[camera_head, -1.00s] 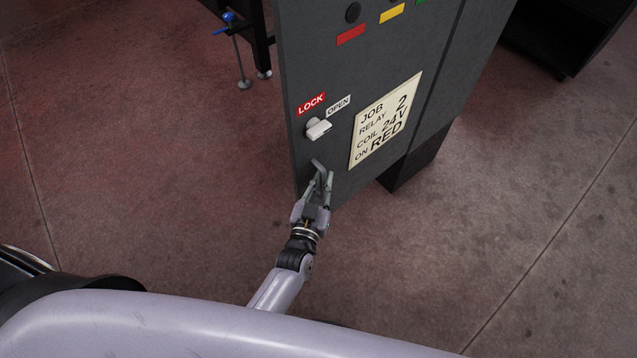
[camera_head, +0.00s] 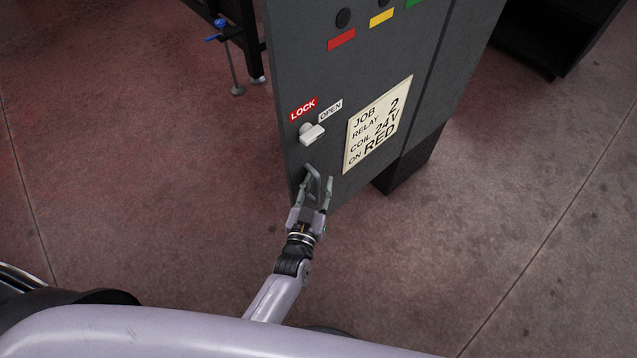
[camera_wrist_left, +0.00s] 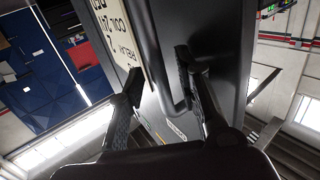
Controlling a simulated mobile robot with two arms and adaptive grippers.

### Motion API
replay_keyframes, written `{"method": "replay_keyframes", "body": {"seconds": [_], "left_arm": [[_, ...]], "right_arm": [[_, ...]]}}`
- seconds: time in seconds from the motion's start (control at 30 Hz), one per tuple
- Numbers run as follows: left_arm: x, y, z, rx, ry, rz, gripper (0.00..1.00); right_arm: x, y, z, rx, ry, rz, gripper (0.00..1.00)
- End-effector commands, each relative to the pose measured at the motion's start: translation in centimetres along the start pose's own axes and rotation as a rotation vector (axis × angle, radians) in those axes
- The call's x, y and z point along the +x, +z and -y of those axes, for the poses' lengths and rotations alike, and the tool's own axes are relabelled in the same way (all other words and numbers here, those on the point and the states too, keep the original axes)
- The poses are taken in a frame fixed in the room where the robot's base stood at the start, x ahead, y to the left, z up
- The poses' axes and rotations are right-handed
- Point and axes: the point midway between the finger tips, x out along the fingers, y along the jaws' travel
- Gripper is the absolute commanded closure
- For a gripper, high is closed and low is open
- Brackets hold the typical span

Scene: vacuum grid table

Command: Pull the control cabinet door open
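The grey control cabinet door (camera_head: 375,60) stands upright in the head view. Its U-shaped handle (camera_head: 313,178) is low on the left side. A light lever knob (camera_head: 312,133) sits above it, below the red LOCK label (camera_head: 303,109) and white OPEN label (camera_head: 330,110). My left gripper (camera_head: 315,190) is at the handle with its fingers spread. In the left wrist view, the handle bar (camera_wrist_left: 168,85) runs between the open fingers (camera_wrist_left: 158,88), nearer the right one; contact is not clear. My right gripper is out of view.
A cream job sign (camera_head: 378,124) is on the door, right of the knob. A black stand with a blue clamp (camera_head: 220,24) is behind at left. A dark cabinet (camera_head: 555,35) stands at upper right. The floor around the cabinet is clear.

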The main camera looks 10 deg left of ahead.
Motion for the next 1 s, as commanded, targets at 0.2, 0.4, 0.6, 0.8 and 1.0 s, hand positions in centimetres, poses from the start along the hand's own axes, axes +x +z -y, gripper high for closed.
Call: {"method": "replay_keyframes", "body": {"seconds": [0.2, 0.4, 0.6, 0.8, 1.0], "left_arm": [[-0.7, 0.1, 0.0, 0.001, 0.000, 0.002, 0.69], [-4.2, 0.2, 0.1, 0.000, -0.001, 0.004, 0.69], [-8.5, 0.2, 0.0, 0.000, 0.001, 0.004, 0.69], [-11.2, 0.1, 0.0, 0.000, 0.000, 0.001, 0.69], [-12.0, 0.0, 0.0, -0.001, 0.000, -0.001, 0.69]], "right_arm": [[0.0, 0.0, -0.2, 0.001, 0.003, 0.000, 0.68], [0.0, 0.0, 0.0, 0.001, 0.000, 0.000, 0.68], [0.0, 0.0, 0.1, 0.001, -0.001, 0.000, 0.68], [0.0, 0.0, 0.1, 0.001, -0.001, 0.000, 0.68], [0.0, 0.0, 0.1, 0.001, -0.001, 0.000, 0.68]]}}
